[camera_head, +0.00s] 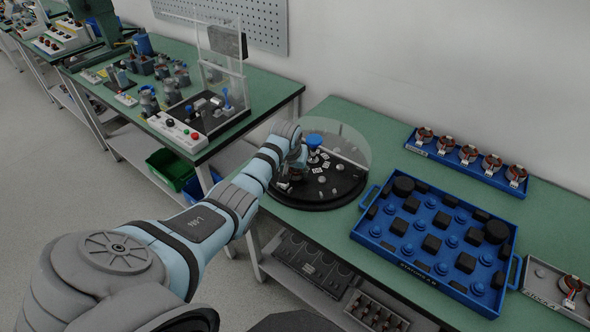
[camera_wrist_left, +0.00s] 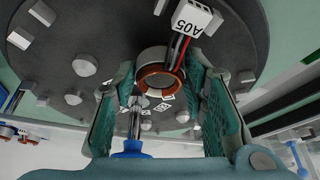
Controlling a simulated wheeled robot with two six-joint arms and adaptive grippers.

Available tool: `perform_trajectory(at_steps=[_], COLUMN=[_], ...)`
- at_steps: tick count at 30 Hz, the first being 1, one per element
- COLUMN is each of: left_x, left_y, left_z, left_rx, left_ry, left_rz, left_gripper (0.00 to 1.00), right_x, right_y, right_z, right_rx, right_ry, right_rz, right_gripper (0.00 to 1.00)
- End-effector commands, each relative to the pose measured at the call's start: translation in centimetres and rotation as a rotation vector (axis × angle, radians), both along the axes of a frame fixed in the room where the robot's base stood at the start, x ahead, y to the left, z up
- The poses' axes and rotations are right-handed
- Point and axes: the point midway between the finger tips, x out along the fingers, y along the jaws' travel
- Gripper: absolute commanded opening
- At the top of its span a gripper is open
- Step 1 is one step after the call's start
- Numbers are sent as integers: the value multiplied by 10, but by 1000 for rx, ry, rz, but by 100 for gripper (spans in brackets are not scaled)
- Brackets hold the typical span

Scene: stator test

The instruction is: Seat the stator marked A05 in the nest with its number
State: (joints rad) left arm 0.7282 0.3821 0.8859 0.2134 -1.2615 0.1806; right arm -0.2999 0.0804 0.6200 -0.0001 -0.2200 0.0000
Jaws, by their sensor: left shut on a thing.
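My left gripper (camera_wrist_left: 162,72) is shut on a stator (camera_wrist_left: 157,84), a grey ring with copper windings. Its white connector tag (camera_wrist_left: 190,20) reads A05 and hangs on dark and red leads. In the head view my left gripper (camera_head: 297,170) is low over the round black plate (camera_head: 318,200), which carries several small grey posts and white labels. The arm largely hides the held stator there. The plate also fills much of the left wrist view (camera_wrist_left: 230,60). I cannot read the plate's labels or tell whether the stator touches it. My right gripper is not in view.
A clear curved guard (camera_head: 350,145) and a blue-topped post (camera_head: 314,140) stand at the plate. A blue tray (camera_head: 360,232) with pegs and dark blocks lies to the right. Behind it, a blue rack (camera_head: 450,160) holds several stators. A grey tray (camera_head: 540,285) sits at far right.

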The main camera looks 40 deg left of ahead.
Motion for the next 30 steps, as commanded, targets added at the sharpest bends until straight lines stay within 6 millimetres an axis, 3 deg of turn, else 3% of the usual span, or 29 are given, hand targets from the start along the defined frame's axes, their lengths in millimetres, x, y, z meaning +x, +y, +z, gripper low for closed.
perform_trajectory(at_steps=[1,5,17,20,27,30], left_x=[0,0,-2,-7,-31,-38], left_y=[0,0,-1,-3,-13,-16], left_z=[0,0,7,22,84,102], left_rx=[0,0,1,2,3,1], left_ry=[-1,-1,-2,-4,-5,-2], left_rz=[0,0,0,-1,-2,0], left_gripper=[42,62,62,62,62,62], right_x=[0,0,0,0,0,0], right_y=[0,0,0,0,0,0], right_z=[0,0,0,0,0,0], right_rx=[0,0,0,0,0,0], right_ry=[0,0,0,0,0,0], right_rz=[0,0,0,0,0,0], right_gripper=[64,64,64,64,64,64])
